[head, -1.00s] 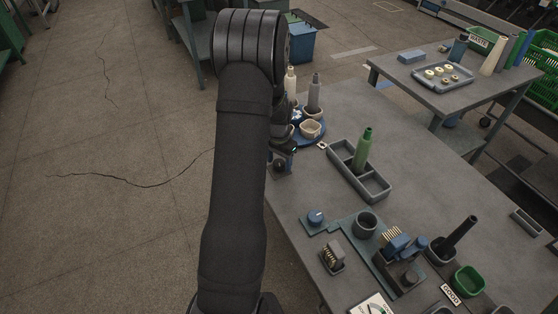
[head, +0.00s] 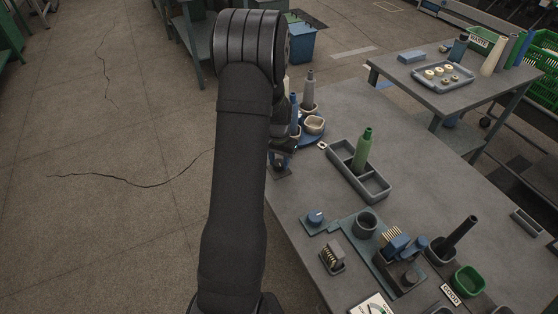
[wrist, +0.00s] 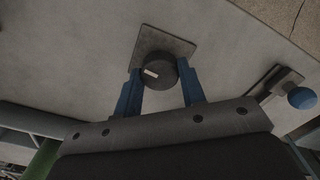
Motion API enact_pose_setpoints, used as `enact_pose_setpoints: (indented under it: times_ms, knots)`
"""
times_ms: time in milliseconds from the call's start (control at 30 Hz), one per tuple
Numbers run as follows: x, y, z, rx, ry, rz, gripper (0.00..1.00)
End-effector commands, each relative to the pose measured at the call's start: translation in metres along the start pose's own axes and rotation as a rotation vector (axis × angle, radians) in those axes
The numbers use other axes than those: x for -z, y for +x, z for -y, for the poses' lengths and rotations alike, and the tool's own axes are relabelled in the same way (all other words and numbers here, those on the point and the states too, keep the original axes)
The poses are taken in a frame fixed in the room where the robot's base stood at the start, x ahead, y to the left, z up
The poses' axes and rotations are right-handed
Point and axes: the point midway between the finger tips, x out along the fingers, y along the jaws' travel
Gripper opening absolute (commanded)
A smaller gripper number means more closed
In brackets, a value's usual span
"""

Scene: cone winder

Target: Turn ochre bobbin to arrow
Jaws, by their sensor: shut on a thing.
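My gripper (wrist: 160,74) is shut on a black round knob (wrist: 158,66) with a pale mark, its blue fingers on either side. The knob sits on a square grey plate (wrist: 176,42), which shows near the table's left edge in the head view (head: 281,173). Behind it is a blue turntable (head: 312,139), partly hidden by my arm. It bears pale cups (head: 314,124), a grey bobbin (head: 309,91) and a blue bobbin (head: 295,114). A pale bobbin (head: 287,84) shows only as a sliver. I cannot make out an ochre bobbin. A small pale tag (head: 322,145) lies beside the turntable; its arrow is unreadable.
A grey tray (head: 374,186) holding a green bobbin (head: 363,150) stands right of the turntable. The table's middle right is clear.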

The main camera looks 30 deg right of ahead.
Motion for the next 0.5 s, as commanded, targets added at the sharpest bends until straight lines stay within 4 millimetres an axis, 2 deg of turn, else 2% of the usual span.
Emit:
enact_pose_setpoints:
  times_ms: [500]
  knots:
    - [-0.0002, 0.0002, -0.0003, -0.001, -0.479, 0.001, 0.14]
